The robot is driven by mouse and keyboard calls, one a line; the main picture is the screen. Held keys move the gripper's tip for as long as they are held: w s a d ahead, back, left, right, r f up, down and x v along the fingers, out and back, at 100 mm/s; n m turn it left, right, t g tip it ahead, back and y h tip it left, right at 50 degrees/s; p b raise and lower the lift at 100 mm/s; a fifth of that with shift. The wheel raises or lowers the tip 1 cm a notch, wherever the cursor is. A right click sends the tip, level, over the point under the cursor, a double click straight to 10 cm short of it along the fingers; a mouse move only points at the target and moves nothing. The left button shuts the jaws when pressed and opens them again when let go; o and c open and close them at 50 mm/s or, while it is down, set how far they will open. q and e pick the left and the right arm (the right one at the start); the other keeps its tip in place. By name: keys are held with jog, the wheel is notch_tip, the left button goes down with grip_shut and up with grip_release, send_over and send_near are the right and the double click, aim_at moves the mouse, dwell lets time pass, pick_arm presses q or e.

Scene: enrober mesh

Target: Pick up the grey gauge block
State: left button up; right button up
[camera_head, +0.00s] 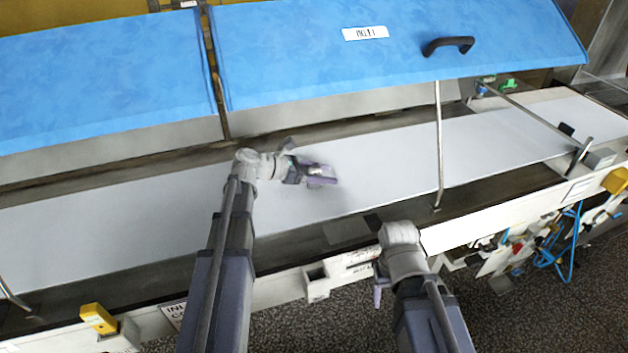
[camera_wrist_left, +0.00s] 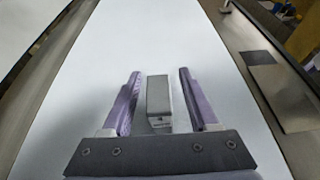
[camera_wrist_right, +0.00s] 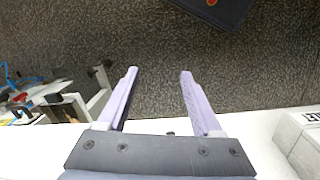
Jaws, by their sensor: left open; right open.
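The grey gauge block (camera_wrist_left: 158,97) is a small upright-sided block on the pale belt (camera_wrist_left: 120,40). In the left wrist view it stands between the two purple fingers of my left gripper (camera_wrist_left: 159,73), with a gap visible on each side. My left gripper (camera_head: 322,176) is open and low over the belt in the head view, where its fingers mostly hide the block. My right gripper (camera_wrist_right: 159,73) is open and empty, pointing down past the machine's front edge over the speckled floor. In the head view its fingers are mostly hidden by its wrist.
Blue covers (camera_head: 400,50) with a black handle (camera_head: 447,45) rise behind the belt. A thin metal rod (camera_head: 439,145) stands across the belt to the right of my left gripper. A dark ledge (camera_head: 490,192) runs along the belt's front. The belt around the block is clear.

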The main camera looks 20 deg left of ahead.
pick_arm(q)
jog(key=shift+c, duration=0.3)
grip_shut()
dwell(0.3)
